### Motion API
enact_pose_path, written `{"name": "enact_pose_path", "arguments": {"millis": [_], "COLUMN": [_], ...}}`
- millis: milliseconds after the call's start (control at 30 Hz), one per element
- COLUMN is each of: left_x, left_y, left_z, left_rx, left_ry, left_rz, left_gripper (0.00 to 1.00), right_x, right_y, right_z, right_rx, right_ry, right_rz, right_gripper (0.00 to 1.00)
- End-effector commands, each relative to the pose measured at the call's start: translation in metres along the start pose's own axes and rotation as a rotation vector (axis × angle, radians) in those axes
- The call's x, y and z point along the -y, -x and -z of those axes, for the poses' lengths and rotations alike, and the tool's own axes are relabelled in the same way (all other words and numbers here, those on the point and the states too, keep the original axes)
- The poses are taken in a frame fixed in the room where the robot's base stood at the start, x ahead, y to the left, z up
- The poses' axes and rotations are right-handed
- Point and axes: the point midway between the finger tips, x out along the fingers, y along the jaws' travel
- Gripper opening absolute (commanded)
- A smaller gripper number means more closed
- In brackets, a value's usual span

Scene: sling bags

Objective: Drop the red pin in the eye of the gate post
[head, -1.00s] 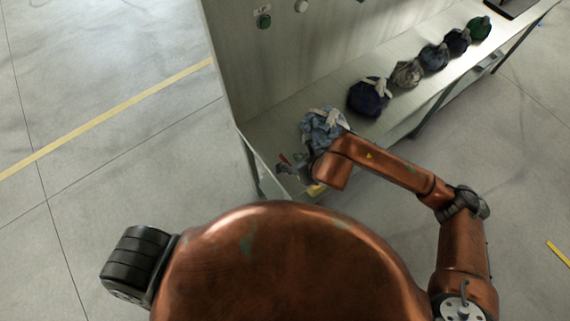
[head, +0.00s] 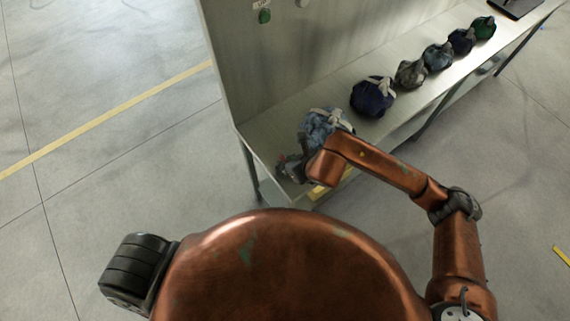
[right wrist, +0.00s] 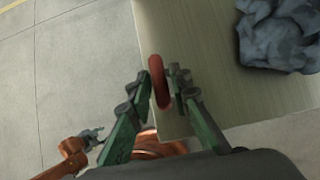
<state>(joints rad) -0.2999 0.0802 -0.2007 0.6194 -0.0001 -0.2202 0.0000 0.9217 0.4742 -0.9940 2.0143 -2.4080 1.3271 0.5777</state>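In the right wrist view a red, rounded, elongated piece (right wrist: 158,80), apparently the red pin, is between the green fingers of my right gripper (right wrist: 160,78). The fingertips seem to touch it on both sides. In the head view my right gripper (head: 287,165) is over the near left end of the bench, with a spot of red at its tip. I cannot make out a gate post or its eye. A small gripper on a copper arm, apparently my left one (right wrist: 97,133), shows at the lower left of the wrist view, too small to read.
A light blue-grey bag (head: 322,124) lies on the bench (head: 262,140) close beside the right gripper. A tall panel rises behind. The floor at left is clear.

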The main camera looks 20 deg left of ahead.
Motion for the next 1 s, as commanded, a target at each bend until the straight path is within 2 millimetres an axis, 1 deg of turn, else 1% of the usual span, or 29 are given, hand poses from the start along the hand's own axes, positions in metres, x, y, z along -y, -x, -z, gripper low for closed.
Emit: {"name": "enact_pose_path", "arguments": {"millis": [33,233,633,1000], "left_x": [0.0,0.0,0.0,0.0], "left_y": [0.0,0.0,0.001,0.007], "left_z": [0.0,0.0,0.001,0.002], "left_rx": [0.0,-0.001,-0.001,-0.003], "left_ry": [0.0,0.0,0.001,0.001], "left_rz": [0.0,0.0,0.0,0.0], "left_gripper": [0.4,0.4,0.4,0.4], "right_x": [0.0,0.0,0.0,0.0], "right_y": [0.0,0.0,0.001,0.012], "right_z": [0.0,0.0,-0.001,-0.01], "right_rx": [0.0,0.0,0.001,0.002], "right_ry": [0.0,0.0,0.0,0.0], "right_rz": [0.0,0.0,0.0,0.0], "right_gripper": [0.14,0.0,0.0,0.0]}}
